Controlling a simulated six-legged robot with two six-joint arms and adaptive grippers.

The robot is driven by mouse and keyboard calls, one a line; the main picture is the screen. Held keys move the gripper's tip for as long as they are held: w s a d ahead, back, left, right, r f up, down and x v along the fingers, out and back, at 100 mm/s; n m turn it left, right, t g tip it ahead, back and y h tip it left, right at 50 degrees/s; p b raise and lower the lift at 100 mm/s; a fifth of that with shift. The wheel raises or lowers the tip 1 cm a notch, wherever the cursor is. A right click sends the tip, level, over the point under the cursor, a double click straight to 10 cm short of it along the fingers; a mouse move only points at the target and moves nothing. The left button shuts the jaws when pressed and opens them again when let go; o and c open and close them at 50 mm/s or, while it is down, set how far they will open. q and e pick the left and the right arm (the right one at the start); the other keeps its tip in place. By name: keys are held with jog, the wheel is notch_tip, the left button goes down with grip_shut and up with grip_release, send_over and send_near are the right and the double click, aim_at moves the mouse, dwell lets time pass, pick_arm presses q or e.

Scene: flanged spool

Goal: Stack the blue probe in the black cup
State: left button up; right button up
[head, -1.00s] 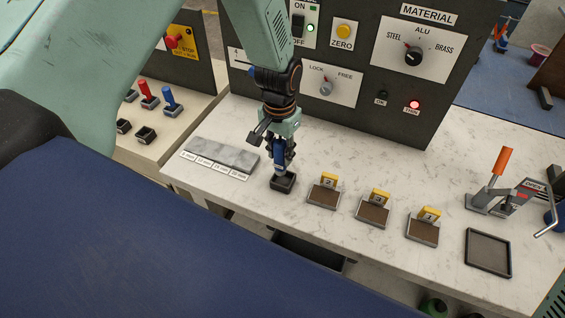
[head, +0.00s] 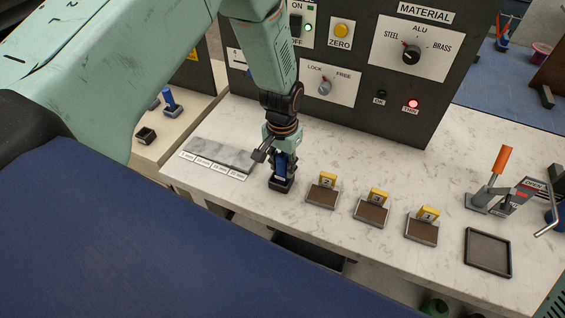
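My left gripper (head: 281,173) points down over the black cup (head: 281,187) on the marble-topped bench. It is shut on the blue probe (head: 281,171), whose blue body shows upright between the dark fingers. The probe's lower end is at the cup's mouth; the fingers hide how deep it sits. The cup is small and square, and the fingertips are close above its rim. My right gripper is not in view.
Another blue-handled piece (head: 170,102) and a small black holder (head: 146,135) are on the left bench. Several yellow-tagged brown blocks (head: 322,192) stand right of the cup. A grey sample strip (head: 217,153) lies left. The control panel (head: 375,115) rises behind.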

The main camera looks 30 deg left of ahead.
pick_arm(q)
jog(key=o, duration=0.3)
jog(key=shift+s+a, duration=0.15)
jog(key=shift+a, duration=0.15)
jog(key=shift+d, duration=0.15)
